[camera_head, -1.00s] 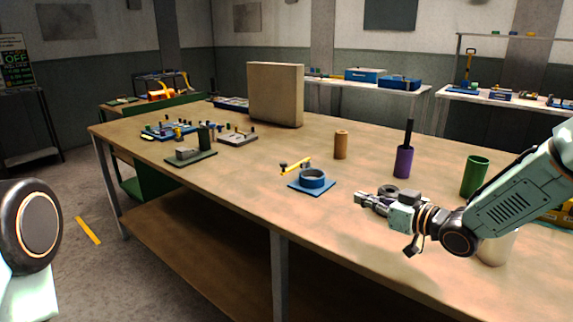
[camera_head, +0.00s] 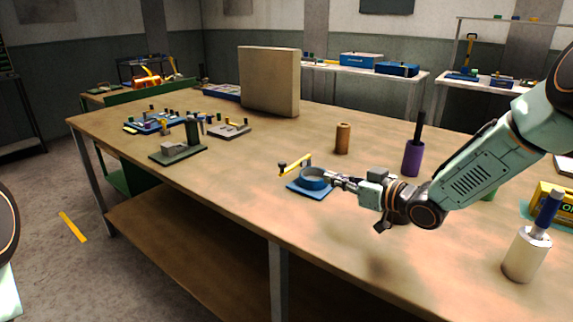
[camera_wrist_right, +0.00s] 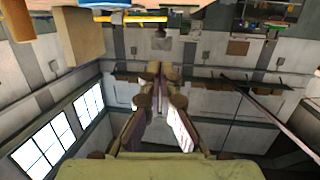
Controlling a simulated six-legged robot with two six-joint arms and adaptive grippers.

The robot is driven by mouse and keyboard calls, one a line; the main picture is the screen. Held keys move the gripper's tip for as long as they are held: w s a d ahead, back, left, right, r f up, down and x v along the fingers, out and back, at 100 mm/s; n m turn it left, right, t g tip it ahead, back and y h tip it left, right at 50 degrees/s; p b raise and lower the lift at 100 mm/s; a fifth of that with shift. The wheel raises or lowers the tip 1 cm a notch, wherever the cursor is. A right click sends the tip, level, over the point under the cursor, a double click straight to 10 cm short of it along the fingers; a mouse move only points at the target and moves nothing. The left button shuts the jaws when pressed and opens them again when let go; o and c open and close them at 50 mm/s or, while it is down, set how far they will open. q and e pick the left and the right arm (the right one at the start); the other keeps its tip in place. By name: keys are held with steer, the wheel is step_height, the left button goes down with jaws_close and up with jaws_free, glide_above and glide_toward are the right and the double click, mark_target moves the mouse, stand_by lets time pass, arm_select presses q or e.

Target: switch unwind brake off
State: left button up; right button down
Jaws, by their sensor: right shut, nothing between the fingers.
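The unwind brake appears to be the device with a blue ring (camera_head: 313,183) on a flat blue base plate (camera_head: 305,191). A yellow lever (camera_head: 296,164) with a dark knob at its left end stands beside the ring's far side. My right gripper (camera_head: 333,177) is shut and empty, its tips at the right side of the ring; I cannot tell whether they touch it. In the right wrist view the shut fingers (camera_wrist_right: 157,70) point up the picture, and a yellow bar (camera_wrist_right: 130,19), probably the lever, shows beyond them. My left gripper is out of view.
A brown cylinder (camera_head: 343,138) and a purple holder (camera_head: 412,158) with a dark handle stand behind my right arm. A white cylinder (camera_head: 524,255) with a blue handle stands at right. A green fixture (camera_head: 180,149) and a large beige block (camera_head: 269,80) are farther left.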

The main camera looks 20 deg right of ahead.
steer(key=b, duration=0.3)
glide_toward(285, 165)
steer(key=x, duration=0.5)
steer(key=shift+x, duration=0.9)
steer(key=shift+f, duration=0.1)
steer(key=shift+d, duration=0.1)
steer(key=shift+a, duration=0.2)
